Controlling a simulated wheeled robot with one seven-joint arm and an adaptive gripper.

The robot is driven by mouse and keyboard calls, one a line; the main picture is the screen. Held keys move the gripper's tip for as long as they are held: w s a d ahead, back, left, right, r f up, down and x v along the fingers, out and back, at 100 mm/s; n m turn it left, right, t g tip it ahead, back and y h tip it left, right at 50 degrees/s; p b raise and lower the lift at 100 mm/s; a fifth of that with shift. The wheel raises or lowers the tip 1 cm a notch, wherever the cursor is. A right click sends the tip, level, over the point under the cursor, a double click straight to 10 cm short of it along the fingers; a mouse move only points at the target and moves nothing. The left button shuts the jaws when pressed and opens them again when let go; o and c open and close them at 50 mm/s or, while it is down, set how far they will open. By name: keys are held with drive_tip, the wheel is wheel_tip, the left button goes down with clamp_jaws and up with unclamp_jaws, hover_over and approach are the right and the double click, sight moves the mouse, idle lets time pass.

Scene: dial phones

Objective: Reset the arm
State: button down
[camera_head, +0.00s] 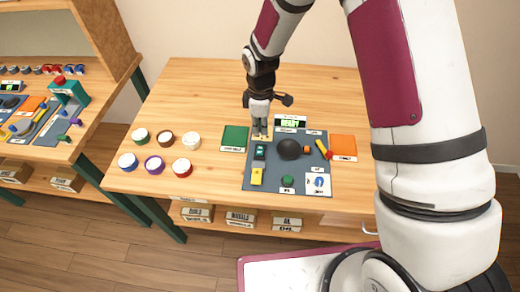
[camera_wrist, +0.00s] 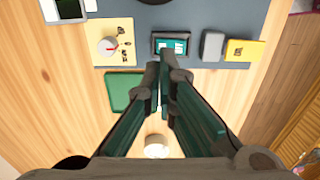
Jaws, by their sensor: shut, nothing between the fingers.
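My gripper (camera_head: 260,127) hangs from my white and maroon arm over the table, fingers pointing down, near the back left corner of the grey mat (camera_head: 260,181). In the wrist view my gripper (camera_wrist: 165,60) shows its dark green fingers together at the tips, with nothing between them. The fingertips are close to a small device with a teal screen (camera_wrist: 171,45). I cannot tell whether they touch anything.
The mat holds a round black object (camera_head: 290,149), a yellow item (camera_head: 257,176) and a green knob (camera_head: 287,182). A green square (camera_head: 234,138) and an orange square (camera_head: 343,147) flank it. Several round pots, one white (camera_head: 191,140), stand left. The table's back left is clear.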

drive_tip(key=shift+r, duration=0.1)
drive_tip(key=s+d+r+m+t, duration=0.1)
drive_tip(key=s+d+r+m, duration=0.15)
drive_tip(key=r, duration=0.55)
drive_tip(key=s+d+r+m+t, duration=0.1)
drive_tip(key=s+d+r+m, duration=0.15)
drive_tip(key=r, duration=0.55)
drive_tip(key=s+d+r+m+t, duration=0.1)
drive_tip(key=s+d+r+m, duration=0.2)
drive_tip(key=r, duration=0.6)
drive_tip(key=s+d+r+m+t, duration=0.1)
drive_tip(key=s+d+r+m, duration=0.2)
drive_tip(key=s, duration=0.5)
drive_tip(key=s+d+r+m+t, duration=0.1)
drive_tip(key=s+d+r+m, duration=0.2)
drive_tip(key=s, duration=0.6)
wheel_tip(320, 180, up, 3)
drive_tip(key=shift+f+m+t, duration=0.15)
drive_tip(key=shift+m+t, duration=0.15)
drive_tip(key=shift+m, duration=0.6)
drive_tip(key=shift+a, duration=0.15)
